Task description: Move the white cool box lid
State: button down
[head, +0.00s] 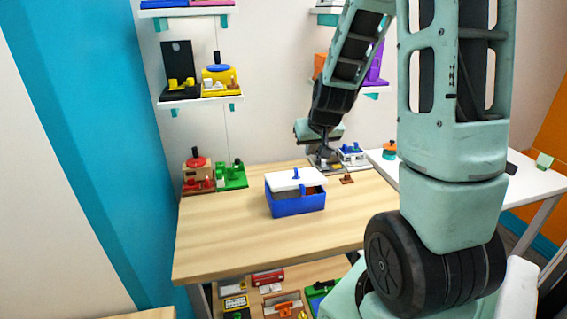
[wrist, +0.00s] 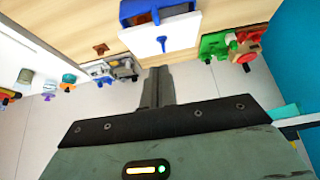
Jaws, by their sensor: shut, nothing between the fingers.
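The blue cool box (head: 297,206) stands on the wooden table, with its white lid (head: 291,181) on top. The lid has a blue knob (head: 296,173) and sits shifted toward the back, so part of the box's inside shows at the front right. The white lid (wrist: 166,34) and the blue box (wrist: 138,9) also show at the top of the wrist view, with a gap into the box. My gripper (head: 325,152) is behind and to the right of the lid, above the table's back edge, apart from the box. In the wrist view my gripper (wrist: 158,75) is shut and empty.
Red and green toys (head: 215,175) stand at the table's back left. A grey item and a white-and-blue item (head: 352,154) stand at the back right, close to my gripper. A small brown piece (head: 347,179) lies nearby. The wooden table's (head: 230,243) front is clear.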

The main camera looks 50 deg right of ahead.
jog(key=p, duration=0.1)
send_over(302, 184)
jog(key=s, duration=0.1)
jog(key=f, duration=0.8)
jog(key=shift+a+f, duration=0.1)
jog(key=shift+a, duration=0.1)
jog(key=f, duration=0.1)
jog(key=f+p, duration=0.1)
jog(key=f, duration=0.1)
jog(key=shift+s+a, duration=0.1)
jog(key=shift+s, duration=0.1)
jog(key=shift+s+a+f+p, duration=0.1)
jog(key=shift+f+p, duration=0.2)
jog(key=shift+f, duration=0.3)
jog(key=shift+s+a+f+b, duration=0.15)
jog(key=shift+s+f+b, duration=0.15)
jog(key=shift+f+b, duration=0.35)
jog(key=shift+s+a+f+b, duration=0.15)
jog(key=shift+s+f+b, duration=0.1)
jog(key=shift+f+b, duration=0.35)
jog(key=shift+r, duration=0.15)
